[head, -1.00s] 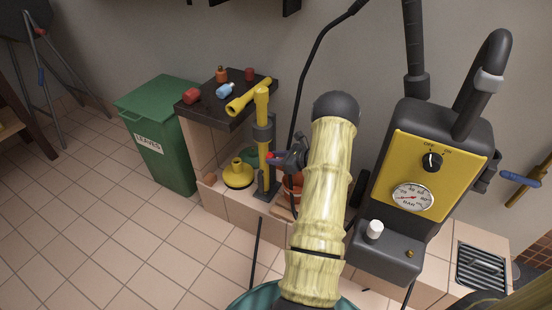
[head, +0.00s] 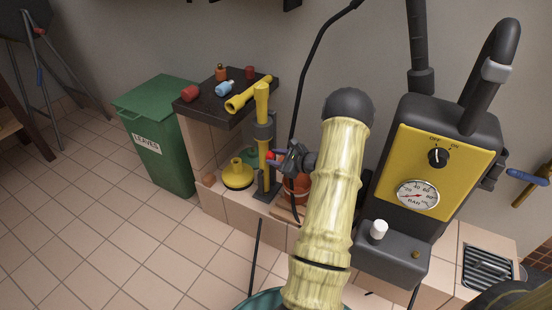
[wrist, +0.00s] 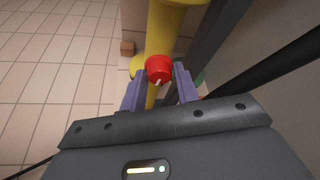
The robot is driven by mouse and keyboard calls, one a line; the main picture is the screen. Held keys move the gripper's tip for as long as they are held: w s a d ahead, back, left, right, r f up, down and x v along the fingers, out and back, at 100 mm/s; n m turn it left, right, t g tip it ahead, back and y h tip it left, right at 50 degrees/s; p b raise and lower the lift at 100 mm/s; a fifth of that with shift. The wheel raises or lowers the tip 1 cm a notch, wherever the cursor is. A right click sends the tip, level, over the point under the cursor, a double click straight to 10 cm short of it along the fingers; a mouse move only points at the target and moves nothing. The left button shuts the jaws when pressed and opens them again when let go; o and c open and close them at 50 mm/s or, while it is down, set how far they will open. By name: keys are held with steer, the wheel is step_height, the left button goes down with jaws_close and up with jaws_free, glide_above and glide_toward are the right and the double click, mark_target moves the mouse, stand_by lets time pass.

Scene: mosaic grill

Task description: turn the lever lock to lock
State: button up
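A red knob (wrist: 158,68) with a small white mark is on the yellow post (wrist: 176,22), and I take it as the lever lock. My gripper (wrist: 160,82) is open, with one purple finger at each side of the knob. The knob is at the fingertips; whether they touch it I cannot tell. In the head view the knob (head: 270,156) is a small red spot beside my gripper (head: 280,159). The yellow post (head: 263,140) stands upright with a slanted yellow bar (head: 247,96) at its top. No separate lever is clear.
A dark counter (head: 215,112) with small bottles is behind the post. A green bin (head: 158,135) is at left. A yellow funnel-shaped piece (head: 237,175) and a terracotta pot (head: 297,187) are near the post's foot. A yellow-fronted machine (head: 428,175) is at right. Tiled floor is clear at left.

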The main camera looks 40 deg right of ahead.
steer(key=o, duration=0.3)
steer(key=shift+s, duration=0.1)
steer(key=p+v, duration=0.3)
steer(key=v, duration=0.4)
steer(key=shift+s, duration=0.15)
steer(key=shift+d, duration=0.15)
